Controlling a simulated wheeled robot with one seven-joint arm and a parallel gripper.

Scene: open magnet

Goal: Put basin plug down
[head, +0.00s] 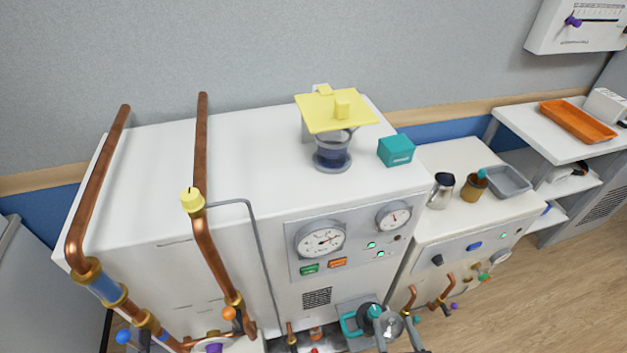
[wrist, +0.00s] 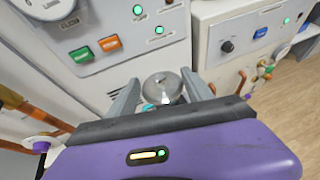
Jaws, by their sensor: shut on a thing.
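A grey, round metal piece, which looks like the basin plug (wrist: 163,88), sits between the two grey fingers of my gripper (wrist: 161,80) in the wrist view. The gripper is shut on it, and the fingers hide its sides. In the head view the plug (head: 392,327) shows small and shiny at the bottom, with my gripper (head: 395,333) around it, partly cut off by the frame edge. It is in front of the white cabinet (head: 150,200). I cannot tell whether anything touches it from below.
A teal loop handle (head: 350,325) and a dark round knob lie close left of the gripper. Copper pipes (head: 205,240) run down the cabinet front. Gauges (head: 320,240) and buttons are above. A lower white unit (head: 470,215) with copper taps stands right. Open wooden floor lies at far right.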

